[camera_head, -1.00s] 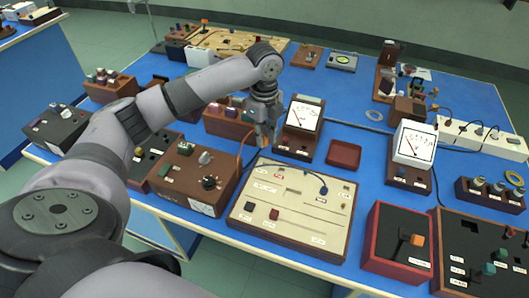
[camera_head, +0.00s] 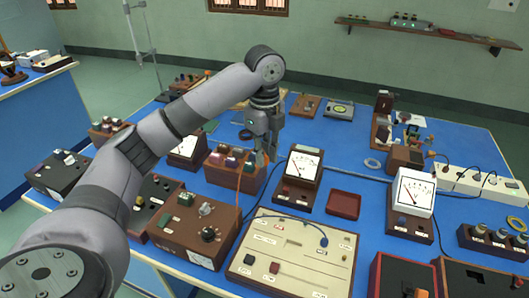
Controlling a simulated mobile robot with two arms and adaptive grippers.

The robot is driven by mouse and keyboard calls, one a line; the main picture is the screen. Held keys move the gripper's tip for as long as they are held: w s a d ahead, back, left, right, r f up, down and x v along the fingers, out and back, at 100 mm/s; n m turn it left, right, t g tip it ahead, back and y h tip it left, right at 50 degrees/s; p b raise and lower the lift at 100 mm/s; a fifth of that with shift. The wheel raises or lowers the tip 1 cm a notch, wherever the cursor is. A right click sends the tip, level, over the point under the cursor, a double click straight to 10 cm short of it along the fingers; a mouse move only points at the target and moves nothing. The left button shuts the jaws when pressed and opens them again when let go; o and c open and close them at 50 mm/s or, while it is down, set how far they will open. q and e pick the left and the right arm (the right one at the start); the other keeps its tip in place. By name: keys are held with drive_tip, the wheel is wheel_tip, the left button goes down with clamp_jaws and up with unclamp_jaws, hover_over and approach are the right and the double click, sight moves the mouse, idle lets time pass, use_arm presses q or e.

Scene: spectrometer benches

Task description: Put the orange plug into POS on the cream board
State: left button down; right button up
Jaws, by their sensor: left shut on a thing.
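The cream board (camera_head: 345,243) lies at the front middle of the blue bench, in a dark wooden frame. It carries small labels, a dark and a dark red block, and a blue plug (camera_head: 324,241) on a dark lead. The labels are too small to read. My left gripper (camera_head: 263,163) is shut above the bench, behind the board and apart from it. An orange lead (camera_head: 239,185) runs down from beside its fingertips. The held thing is mostly hidden, but it appears to be the orange plug on this lead. My right gripper is out of view.
A brown control box (camera_head: 185,243) stands left of the board. A meter (camera_head: 304,166) stands behind it, with a dark red tray (camera_head: 343,205) to the right. A terminal box (camera_head: 225,178) stands just left of the gripper. Another meter (camera_head: 414,192) is farther right.

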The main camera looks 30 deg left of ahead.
use_arm(q)
drive_tip(key=shift+r+p, duration=0.9)
drive_tip(key=shift+p, duration=0.5)
drive_tip(key=shift+w+d+f+n+p, duration=0.15)
drive_tip(key=shift+d+f+n, duration=0.7)
drive_tip(key=shift+f, duration=2.65)
drive_tip(key=shift+w+d+f+n+p, duration=0.2)
drive_tip(key=shift+d+f+n, duration=0.55)
drive_tip(key=shift+f, duration=2.7)
drive_tip(key=shift+w+d+f+n, duration=0.25)
drive_tip(key=shift+d+f+n, duration=0.6)
drive_tip(key=shift+f, duration=2.65)
drive_tip(key=shift+d+f, duration=0.25)
drive_tip(key=shift+f, duration=0.7)
drive_tip(key=c, duration=1.4)
unclamp_jaws()
drive_tip(key=shift+c, duration=0.2)
wheel_tip(320, 180, up, 12)
